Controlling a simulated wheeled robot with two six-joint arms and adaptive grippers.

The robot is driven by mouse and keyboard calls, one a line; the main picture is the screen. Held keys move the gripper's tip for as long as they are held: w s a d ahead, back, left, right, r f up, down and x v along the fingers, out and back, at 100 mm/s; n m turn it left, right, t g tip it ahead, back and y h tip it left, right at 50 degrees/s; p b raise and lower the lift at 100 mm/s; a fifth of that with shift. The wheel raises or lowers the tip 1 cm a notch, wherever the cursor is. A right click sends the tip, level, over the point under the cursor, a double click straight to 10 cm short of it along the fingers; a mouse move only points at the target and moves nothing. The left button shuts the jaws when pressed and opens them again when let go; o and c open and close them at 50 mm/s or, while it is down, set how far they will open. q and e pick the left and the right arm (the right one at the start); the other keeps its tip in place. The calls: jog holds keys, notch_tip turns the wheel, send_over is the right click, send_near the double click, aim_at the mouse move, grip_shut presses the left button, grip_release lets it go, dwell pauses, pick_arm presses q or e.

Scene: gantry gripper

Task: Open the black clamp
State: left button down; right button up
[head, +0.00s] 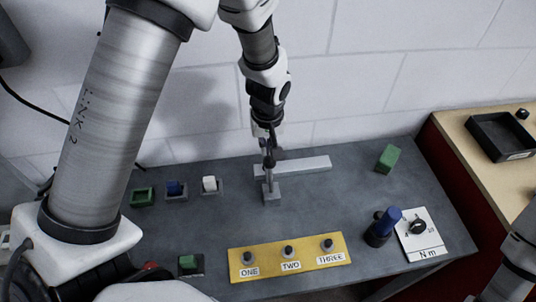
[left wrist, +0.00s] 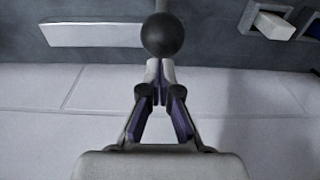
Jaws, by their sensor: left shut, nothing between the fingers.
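My left gripper (head: 268,146) is shut and empty, pointing down over the back middle of the grey table. In the left wrist view its closed fingertips (left wrist: 160,72) end right at a round black knob (left wrist: 165,35) on a post. I cannot tell whether they touch it. In the head view a small grey block (head: 271,193) with an upright stem stands directly below the gripper, partly hidden by it. A long light grey bar (head: 305,166) lies just behind. I cannot make out for certain which part is the black clamp. My right gripper is out of view.
A yellow panel (head: 290,263) with three knobs is at the front. Blue, white and green blocks sit in holders at left. A green block (head: 387,158) lies at back right. A blue-topped black cylinder (head: 385,225) stands beside a dial plate (head: 432,247). A wall is behind.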

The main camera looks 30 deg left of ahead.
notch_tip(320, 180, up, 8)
jog(key=p, duration=0.8)
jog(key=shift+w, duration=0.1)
dwell(0.4)
